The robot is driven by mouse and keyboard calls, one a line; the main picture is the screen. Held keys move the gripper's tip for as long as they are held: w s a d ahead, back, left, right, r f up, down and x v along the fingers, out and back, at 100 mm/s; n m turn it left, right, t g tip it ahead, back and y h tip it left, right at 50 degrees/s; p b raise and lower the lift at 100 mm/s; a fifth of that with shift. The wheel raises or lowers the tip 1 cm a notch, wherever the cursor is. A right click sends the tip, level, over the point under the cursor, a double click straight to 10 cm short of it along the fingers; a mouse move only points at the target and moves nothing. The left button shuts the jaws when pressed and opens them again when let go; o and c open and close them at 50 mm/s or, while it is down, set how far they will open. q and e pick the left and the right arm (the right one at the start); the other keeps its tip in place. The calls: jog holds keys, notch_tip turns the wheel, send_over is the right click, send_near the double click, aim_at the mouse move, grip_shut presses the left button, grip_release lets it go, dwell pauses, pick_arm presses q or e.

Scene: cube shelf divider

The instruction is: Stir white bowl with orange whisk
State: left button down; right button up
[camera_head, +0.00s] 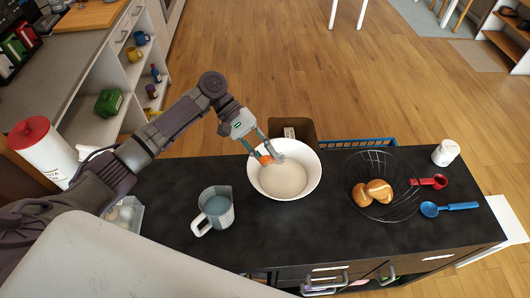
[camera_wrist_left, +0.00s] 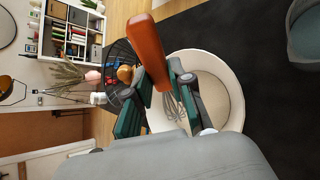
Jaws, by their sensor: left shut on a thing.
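The white bowl (camera_head: 283,177) stands on the dark counter in the head view, with a pale, smooth content inside. My left gripper (camera_head: 268,154) is over the bowl's upper left part. It is shut on the orange whisk (camera_head: 264,160), whose wire end points into the bowl. In the left wrist view the orange handle (camera_wrist_left: 147,50) runs between the fingers of my left gripper (camera_wrist_left: 158,92), and the wires (camera_wrist_left: 172,106) show in front of the white bowl (camera_wrist_left: 236,112). Whether the wires touch the content cannot be told. My right gripper is not in view.
A measuring jug (camera_head: 214,210) stands left of the bowl. A wire basket (camera_head: 358,205) with bread rolls (camera_head: 379,191) is to its right.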

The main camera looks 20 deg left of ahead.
pick_arm(q)
notch_tip(320, 180, down, 8)
jog(key=b, duration=0.2)
jog(key=shift+r+b, duration=0.25)
jog(key=shift+b, duration=0.15)
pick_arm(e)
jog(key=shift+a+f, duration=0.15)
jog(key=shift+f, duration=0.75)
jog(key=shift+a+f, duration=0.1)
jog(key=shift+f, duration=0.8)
pick_arm(q)
jog(key=shift+a, duration=0.1)
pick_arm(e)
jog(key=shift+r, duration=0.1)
